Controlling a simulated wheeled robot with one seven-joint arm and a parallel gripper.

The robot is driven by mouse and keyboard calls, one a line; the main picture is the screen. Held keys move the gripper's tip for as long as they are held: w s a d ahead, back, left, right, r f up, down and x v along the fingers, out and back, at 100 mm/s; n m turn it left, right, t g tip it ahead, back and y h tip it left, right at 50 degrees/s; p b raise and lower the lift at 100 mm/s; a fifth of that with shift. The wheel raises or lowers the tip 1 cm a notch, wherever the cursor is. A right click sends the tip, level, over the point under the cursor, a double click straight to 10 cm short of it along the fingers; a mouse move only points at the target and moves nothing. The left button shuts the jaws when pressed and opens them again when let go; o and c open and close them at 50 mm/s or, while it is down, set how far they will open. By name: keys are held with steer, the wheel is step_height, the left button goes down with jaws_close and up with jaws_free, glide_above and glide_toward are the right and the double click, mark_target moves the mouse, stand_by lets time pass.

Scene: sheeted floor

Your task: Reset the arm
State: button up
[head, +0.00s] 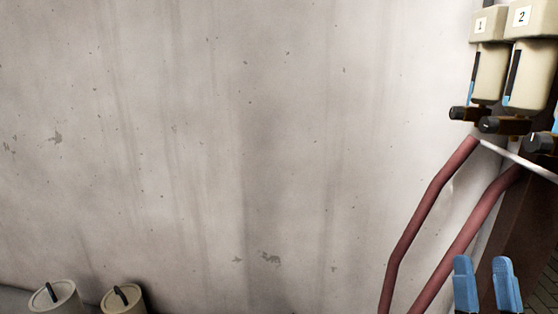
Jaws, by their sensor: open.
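My gripper (485,282) shows at the bottom right of the head view as two blue fingers pointing up. The fingers are apart, with nothing visible between them, so it is open. The rest of my arm is below the picture edge and hidden. The fingers appear in front of a dark brown panel (512,235), below the numbered units; I cannot tell how far they are from it.
Two beige units, labelled 1 (480,25) and 2 (522,17), hang at the upper right above dark knobs. Dark red pipes (425,210) run down from there. Two beige canisters (55,298) with black handles stand at bottom left. A stained bare wall (240,130) fills the middle.

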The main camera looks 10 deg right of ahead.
steer(key=s+a+f+n+g+y+p, duration=0.1)
steer(key=s+a+f+g+y, duration=0.1)
steer(key=s, duration=0.7)
steer(key=s+a+f+n+g+y+p, duration=0.2)
steer(key=s+a+g, duration=0.3)
steer(key=s, duration=0.5)
steer(key=s+a+f+n+g+y+p, duration=0.1)
steer(key=s+a+g+y, duration=0.3)
steer(key=s, duration=0.6)
steer(key=shift+s+a+f+n+p, duration=0.3)
steer(key=shift+a+f+n, duration=0.25)
steer(key=shift+a, duration=0.45)
